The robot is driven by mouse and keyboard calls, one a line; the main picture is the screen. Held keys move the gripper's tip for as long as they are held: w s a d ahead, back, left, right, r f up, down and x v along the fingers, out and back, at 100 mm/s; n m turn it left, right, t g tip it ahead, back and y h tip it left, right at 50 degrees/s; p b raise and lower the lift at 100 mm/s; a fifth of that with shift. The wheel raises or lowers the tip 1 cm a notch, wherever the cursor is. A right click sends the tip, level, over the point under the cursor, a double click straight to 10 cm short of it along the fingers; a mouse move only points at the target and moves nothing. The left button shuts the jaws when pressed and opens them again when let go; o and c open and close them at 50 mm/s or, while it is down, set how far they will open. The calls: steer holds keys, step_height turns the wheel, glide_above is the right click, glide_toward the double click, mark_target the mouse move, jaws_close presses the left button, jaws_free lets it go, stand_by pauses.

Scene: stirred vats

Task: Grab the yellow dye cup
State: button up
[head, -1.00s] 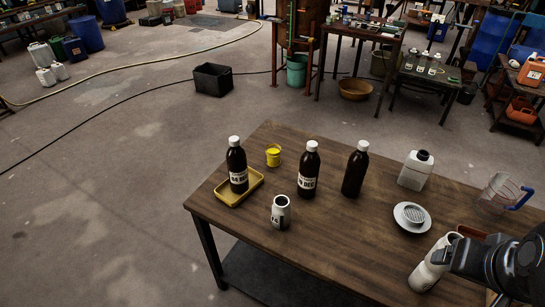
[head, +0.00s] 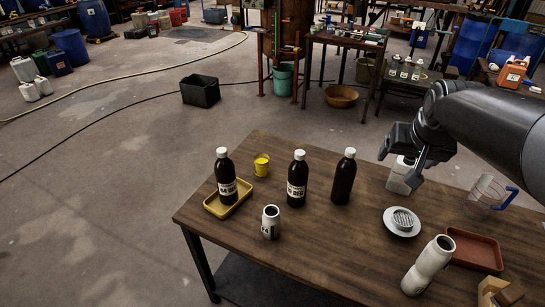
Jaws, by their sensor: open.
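The yellow dye cup (head: 261,165) stands upright near the back left of the wooden table (head: 330,228). It is behind and between two dark bottles, apart from both. My gripper (head: 404,163) is above the right part of the table, pointing down, with its fingers in front of the white jug (head: 398,178). It is open and well to the right of the yellow cup. Whether the fingers touch the jug cannot be told.
A dark bottle (head: 225,180) stands in a yellow tray (head: 238,202). A small white bottle (head: 270,224), a strainer dish (head: 402,222), a clear pitcher (head: 486,193), a red-brown tray (head: 474,252) and a white bottle (head: 427,266) are also on the table.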

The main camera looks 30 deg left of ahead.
steer(key=w+a+f+n, duration=0.1)
steer(key=w+a+f, duration=0.3)
steer(key=w+a, duration=0.7)
steer(key=n+y, duration=0.2)
steer(key=n, duration=0.2)
glide_above(262, 160)
steer(key=s+d, duration=0.2)
step_height(262, 160, down, 22)
steer(key=x, duration=0.5)
steer(key=shift+s+a+f, duration=0.1)
steer(key=shift+a+f, duration=0.05)
steer(key=shift+f, duration=0.15)
steer(key=f, duration=0.2)
steer(key=w+a+f, duration=0.1)
steer(key=shift+a+f, duration=0.1)
steer(key=shift+f, duration=0.2)
steer(key=shift+w+a+f, duration=0.25)
steer(key=shift+w+f, duration=0.05)
steer(key=shift+f, duration=0.25)
steer(key=shift+c, duration=0.3)
steer(key=c, duration=1.1)
